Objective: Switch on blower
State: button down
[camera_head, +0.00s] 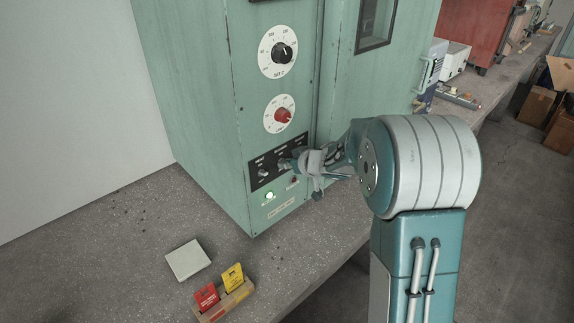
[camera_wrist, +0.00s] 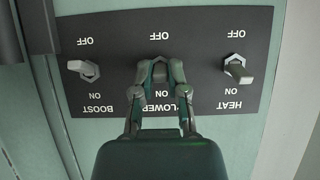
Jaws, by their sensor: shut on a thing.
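The green cabinet (camera_head: 220,110) has a black switch panel (camera_head: 258,181) low on its front, left of my arm. In the wrist view the panel (camera_wrist: 210,30) appears upside down, with three toggle switches marked BOOST, BLOWER and HEAT. The blower switch (camera_wrist: 159,67) is the middle one, and my gripper (camera_wrist: 160,74) is shut on it, one finger on each side. The fingers partly hide the lever and the BLOWER label, so its position is unclear. My gripper (camera_head: 291,163) reaches the panel from the right in the head view.
The boost switch (camera_wrist: 84,69) and heat switch (camera_wrist: 239,70) flank the gripper closely. Above the panel are a red dial (camera_head: 283,115) and a black dial (camera_head: 282,53). A box with red and yellow cards (camera_head: 233,278) stands on the bench.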

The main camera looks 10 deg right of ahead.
jog(key=shift+w+r+g+h, duration=0.15)
jog(key=shift+r+g+h, duration=0.3)
jog(key=shift+g, duration=0.45)
jog(key=shift+f, duration=0.1)
jog(key=c, duration=0.7)
grip_release()
jog(key=shift+a, duration=0.1)
jog(key=shift+o, duration=0.2)
jog(key=v, duration=1.1)
jog(key=shift+s, duration=0.3)
